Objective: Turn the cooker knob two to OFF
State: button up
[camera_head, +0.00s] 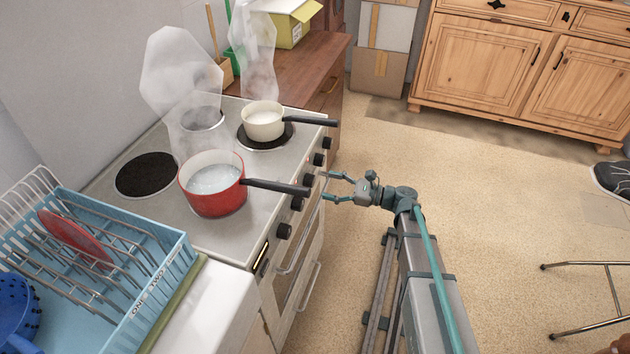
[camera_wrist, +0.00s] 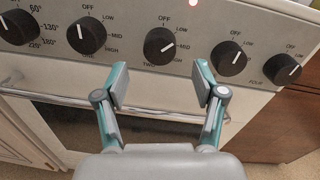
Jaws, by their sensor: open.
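Cooker knob two (camera_wrist: 158,47) is a black round knob on the stove's front panel, under an OFF mark and above the label TWO. Its white pointer aims right and slightly up, near MID, away from OFF. In the head view it seems to be the middle knob (camera_head: 309,180), beside the red pot's handle. My gripper (camera_wrist: 162,82) is open and empty. Its two fingers are spread just below and in front of knob two in the wrist view, with no visible contact. In the head view my gripper (camera_head: 326,186) faces the panel from the right.
Knob one (camera_wrist: 86,35) points at OFF; another knob (camera_wrist: 229,58) is close right of knob two. A steaming red pot (camera_head: 212,190) and a steaming cream pot (camera_head: 264,123) have handles overhanging the panel. The oven handle (camera_wrist: 165,114) runs below.

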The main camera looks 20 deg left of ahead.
aim_at(314, 182)
jog(key=shift+a+p, duration=0.3)
jog(key=shift+a, duration=2.45)
jog(key=c, duration=1.2)
jog(key=shift+o, duration=0.2)
